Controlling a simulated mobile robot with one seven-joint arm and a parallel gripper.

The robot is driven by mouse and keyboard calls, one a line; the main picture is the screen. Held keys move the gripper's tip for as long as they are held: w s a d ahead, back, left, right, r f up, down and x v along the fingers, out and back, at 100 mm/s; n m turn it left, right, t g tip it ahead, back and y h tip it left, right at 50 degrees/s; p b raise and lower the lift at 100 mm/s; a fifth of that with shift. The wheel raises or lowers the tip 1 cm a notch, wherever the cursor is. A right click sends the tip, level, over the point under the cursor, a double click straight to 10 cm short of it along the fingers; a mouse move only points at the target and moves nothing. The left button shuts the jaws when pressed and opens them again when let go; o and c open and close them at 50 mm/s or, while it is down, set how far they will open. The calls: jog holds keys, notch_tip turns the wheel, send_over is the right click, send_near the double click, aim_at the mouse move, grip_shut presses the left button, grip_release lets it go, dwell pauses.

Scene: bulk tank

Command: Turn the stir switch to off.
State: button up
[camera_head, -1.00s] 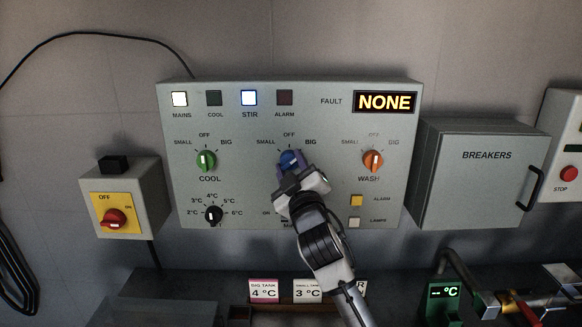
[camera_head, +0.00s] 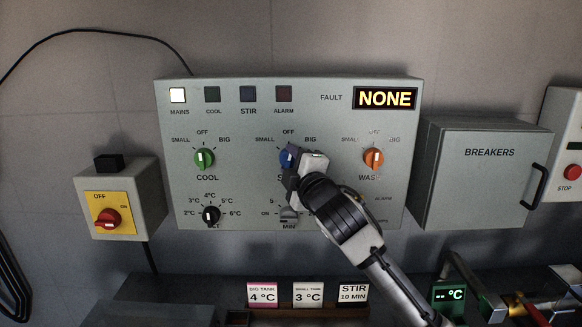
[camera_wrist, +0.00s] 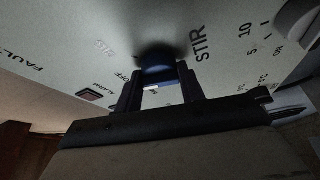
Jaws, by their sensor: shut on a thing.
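The blue stir knob (camera_head: 286,157) sits in the middle of the grey control panel (camera_head: 300,215), with SMALL, OFF and BIG marked around it. My gripper (camera_head: 294,158) is shut on the knob and reaches it from the lower right, hiding its right part and most of the STIR label. In the wrist view the two dark fingers of my gripper (camera_wrist: 160,88) lie on either side of the blue knob (camera_wrist: 157,73). Its white mark shows between them, but I cannot tell exactly which label it points at. The stir lamp (camera_head: 248,94) is dark.
The green cool knob (camera_head: 204,159) is to the left and the orange wash knob (camera_head: 373,158) close to the right of my gripper. A minutes dial (camera_head: 289,214) sits below. The mains lamp (camera_head: 178,95) is lit. The breaker box (camera_head: 480,175) stands at the right.

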jog(key=shift+n+g, duration=0.5)
jog(key=shift+n, duration=0.6)
jog(key=o, duration=1)
jog(key=shift+c, duration=0.2)
jog(key=b+v, duration=0.3)
jog(key=v, duration=1.1)
jog(key=shift+a+r, duration=0.1)
jog(key=shift+a, duration=0.05)
